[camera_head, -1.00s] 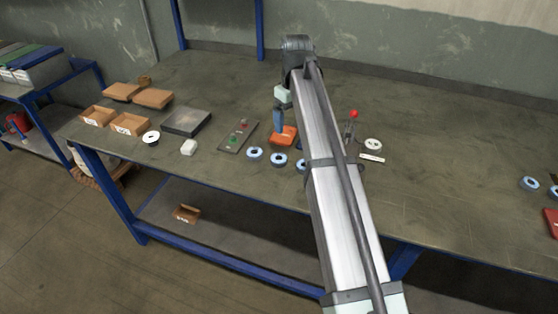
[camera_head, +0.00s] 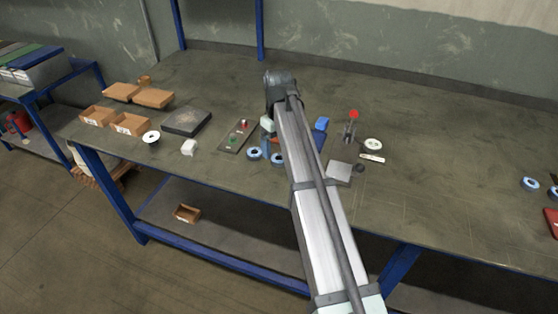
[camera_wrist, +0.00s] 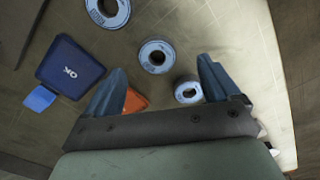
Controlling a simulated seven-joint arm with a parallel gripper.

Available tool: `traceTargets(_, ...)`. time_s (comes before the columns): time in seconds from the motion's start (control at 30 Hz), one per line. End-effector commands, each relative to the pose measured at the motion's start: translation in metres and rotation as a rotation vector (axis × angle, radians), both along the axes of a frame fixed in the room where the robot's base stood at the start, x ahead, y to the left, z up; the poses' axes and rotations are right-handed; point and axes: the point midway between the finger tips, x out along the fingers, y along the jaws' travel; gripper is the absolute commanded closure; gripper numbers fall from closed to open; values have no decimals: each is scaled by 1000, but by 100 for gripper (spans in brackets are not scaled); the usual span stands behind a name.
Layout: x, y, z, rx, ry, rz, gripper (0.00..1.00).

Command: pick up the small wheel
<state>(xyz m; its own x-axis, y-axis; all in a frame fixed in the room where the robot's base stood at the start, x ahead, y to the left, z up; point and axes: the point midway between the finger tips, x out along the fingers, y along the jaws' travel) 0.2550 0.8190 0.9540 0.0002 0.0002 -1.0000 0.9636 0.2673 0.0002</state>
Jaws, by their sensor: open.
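The small wheel (camera_wrist: 188,90), a pale blue-rimmed ring with a dark centre, lies flat on the bench in the wrist view. It appears to be the left disc (camera_head: 254,153) in the head view. My gripper (camera_wrist: 160,82) is open and above the bench, its two blue fingers apart. The small wheel shows between the fingers, close to the right one; nothing is held. A larger similar disc (camera_wrist: 157,56) lies beside it, and another (camera_wrist: 108,12) is cut by the top edge. My arm hides part of the disc row in the head view.
A blue tray marked OK (camera_wrist: 70,68) and a blue block (camera_wrist: 40,98) lie to the left in the wrist view. An orange tray (camera_wrist: 134,101) is partly hidden behind my gripper. A control box (camera_head: 238,136) and a red-knobbed clamp (camera_head: 352,125) stand nearby.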

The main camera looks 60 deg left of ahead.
Motion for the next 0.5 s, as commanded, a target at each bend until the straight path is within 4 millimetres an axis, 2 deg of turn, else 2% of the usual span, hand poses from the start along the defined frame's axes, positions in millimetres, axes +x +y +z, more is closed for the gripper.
traceTargets(0.17, 2, 1, -12, -1, 1, 0, 11)
traceTargets(0.5, 4, 3, -50, -1, 0, 0, 11)
